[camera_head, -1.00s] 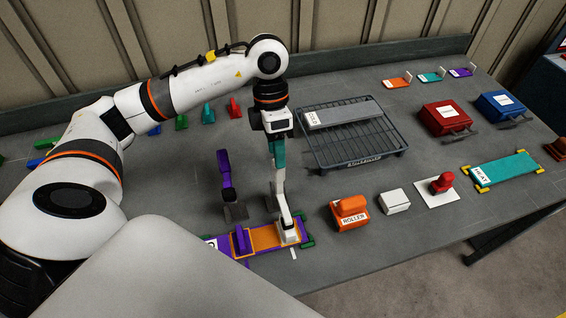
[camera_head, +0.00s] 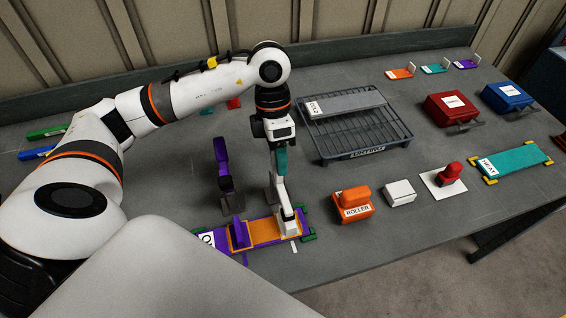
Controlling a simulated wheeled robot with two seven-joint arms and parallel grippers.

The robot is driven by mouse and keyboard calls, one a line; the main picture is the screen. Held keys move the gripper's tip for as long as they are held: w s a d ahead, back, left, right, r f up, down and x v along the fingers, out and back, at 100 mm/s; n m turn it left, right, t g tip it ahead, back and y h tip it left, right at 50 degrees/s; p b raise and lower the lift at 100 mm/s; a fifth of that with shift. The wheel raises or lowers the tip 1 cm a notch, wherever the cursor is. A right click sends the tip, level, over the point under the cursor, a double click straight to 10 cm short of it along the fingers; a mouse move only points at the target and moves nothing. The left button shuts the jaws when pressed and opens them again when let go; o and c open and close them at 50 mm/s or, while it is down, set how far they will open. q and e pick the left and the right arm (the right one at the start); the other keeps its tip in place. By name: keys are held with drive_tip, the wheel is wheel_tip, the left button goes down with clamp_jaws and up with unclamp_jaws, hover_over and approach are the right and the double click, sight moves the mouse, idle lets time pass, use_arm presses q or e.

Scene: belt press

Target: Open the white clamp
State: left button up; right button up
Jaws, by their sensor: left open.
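The white clamp (camera_head: 281,192) stands at the right end of an orange-and-purple press (camera_head: 262,229). Its white foot (camera_head: 288,222) sits low over the press's right end. My left gripper (camera_head: 280,158) is open and points down at the clamp's upper part. A teal part shows at the fingers; I cannot tell whether they touch the clamp. A purple clamp (camera_head: 222,165) stands upright behind the press, to the left. My right gripper is not in view.
A wire rack (camera_head: 352,150) with a grey plate (camera_head: 345,103) stands right of my gripper. An orange roller block (camera_head: 353,204), a white box (camera_head: 398,192) and a red-handled tool (camera_head: 450,172) stand to the right. Bare table lies in front of them.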

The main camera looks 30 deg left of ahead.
use_arm(q)
drive_tip(key=shift+w+a+b, duration=0.3)
drive_tip(key=shift+w+a, duration=0.15)
drive_tip(key=shift+a, duration=0.05)
drive_tip(key=shift+r, duration=0.15)
drive_tip(key=w+a+f+b, duration=0.3)
drive_tip(key=w+a+b, duration=0.2)
drive_tip(key=a, duration=0.1)
drive_tip(key=shift+f, duration=0.4)
idle(0.9)
drive_tip(key=shift+s+f, duration=0.1)
